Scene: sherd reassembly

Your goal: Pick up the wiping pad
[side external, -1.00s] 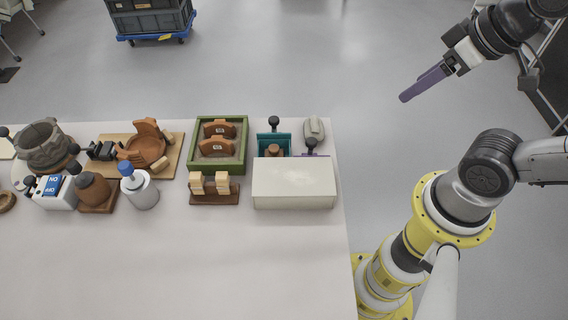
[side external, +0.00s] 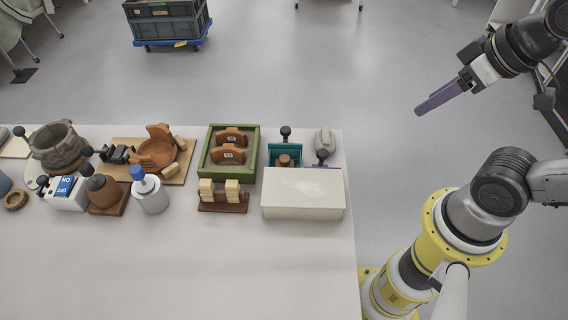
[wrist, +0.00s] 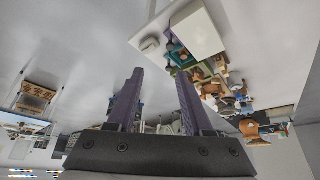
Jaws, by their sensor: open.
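I cannot tell for certain which thing is the wiping pad. Candidates stand behind the white box at the table's far right corner: a teal holder (side external: 285,152) with a brown knob and a black-knobbed tool, a grey rounded block (side external: 324,140), and a purple piece with a dark knob (side external: 322,155) partly hidden by the box. My gripper (side external: 420,110) is in the air right of the table, well away from all of them. Its purple fingers are apart and empty in the wrist view (wrist: 160,72), where the table's things show small and tilted beyond them.
The white box (side external: 303,193) stands in front of these things. A green tray (side external: 205,160) with brown sherds, a wooden rack (side external: 223,203), a white bottle (side external: 150,194) and a grey pot (side external: 60,148) stand further left. The table's front part is clear.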

